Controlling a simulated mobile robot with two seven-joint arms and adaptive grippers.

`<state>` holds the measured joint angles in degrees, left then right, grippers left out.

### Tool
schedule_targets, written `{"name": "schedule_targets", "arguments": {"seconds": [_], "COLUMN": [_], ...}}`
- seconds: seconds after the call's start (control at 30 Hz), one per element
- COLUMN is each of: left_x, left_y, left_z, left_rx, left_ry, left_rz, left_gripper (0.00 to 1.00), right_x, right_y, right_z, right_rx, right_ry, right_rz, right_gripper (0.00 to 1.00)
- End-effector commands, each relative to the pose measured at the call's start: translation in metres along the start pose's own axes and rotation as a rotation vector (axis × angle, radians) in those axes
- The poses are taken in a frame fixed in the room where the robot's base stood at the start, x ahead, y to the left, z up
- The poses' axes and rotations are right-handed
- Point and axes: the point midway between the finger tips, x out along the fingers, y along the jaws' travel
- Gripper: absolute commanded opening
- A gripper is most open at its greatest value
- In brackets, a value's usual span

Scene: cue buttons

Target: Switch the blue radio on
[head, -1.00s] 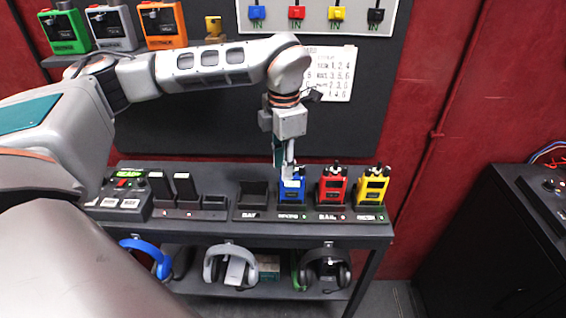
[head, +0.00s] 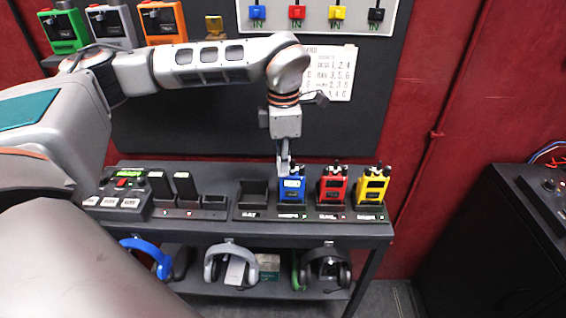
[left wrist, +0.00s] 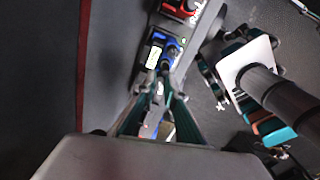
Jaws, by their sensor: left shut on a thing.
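The blue radio (head: 292,192) stands upright in a dock on the black bench, left of the red radio (head: 331,190) and yellow radio (head: 372,190). A pale, bright screen shows on its front; the other two radios show dark fronts. My left gripper (head: 284,169) points down at the top left of the blue radio. Its fingers are closed on a small part there, apparently a knob, which they hide. In the left wrist view the blue radio (left wrist: 171,46) and its bright screen lie just beyond the closed fingers (left wrist: 157,84). My right gripper is not in view.
An empty dock (head: 252,193) is left of the blue radio, with a READY panel (head: 125,188) farther left. Headphones (head: 230,266) hang below the bench. A board with coloured switches (head: 316,14) is on the wall. A black cabinet (head: 500,240) stands right.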

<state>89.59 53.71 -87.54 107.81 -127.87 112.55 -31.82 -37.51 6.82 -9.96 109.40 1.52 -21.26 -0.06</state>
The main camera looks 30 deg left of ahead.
Motion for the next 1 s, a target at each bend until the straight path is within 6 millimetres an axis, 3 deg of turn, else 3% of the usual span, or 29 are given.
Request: {"name": "schedule_targets", "arguments": {"seconds": [0.1, 0.13, 0.2, 0.63, 1.0], "left_x": [0.0, 0.0, 0.0, -0.008, -0.076], "left_y": [0.0, 0.0, 0.0, 0.001, 0.001], "left_z": [0.0, 0.0, 0.0, 0.001, 0.001], "left_rx": [-0.001, -0.001, -0.001, -0.002, -0.003], "left_ry": [0.0, 0.0, -0.001, -0.003, -0.004], "left_rz": [0.0, 0.0, 0.0, 0.002, 0.003], "left_gripper": [0.0, 0.15, 0.28, 0.28, 0.28], "right_x": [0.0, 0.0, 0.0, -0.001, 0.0], "right_y": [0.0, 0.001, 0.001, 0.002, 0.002], "right_z": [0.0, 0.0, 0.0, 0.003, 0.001], "right_rx": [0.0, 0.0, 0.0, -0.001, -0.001], "right_ry": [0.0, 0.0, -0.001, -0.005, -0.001], "right_rz": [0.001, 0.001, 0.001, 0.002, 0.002], "right_gripper": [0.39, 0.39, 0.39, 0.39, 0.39]}}
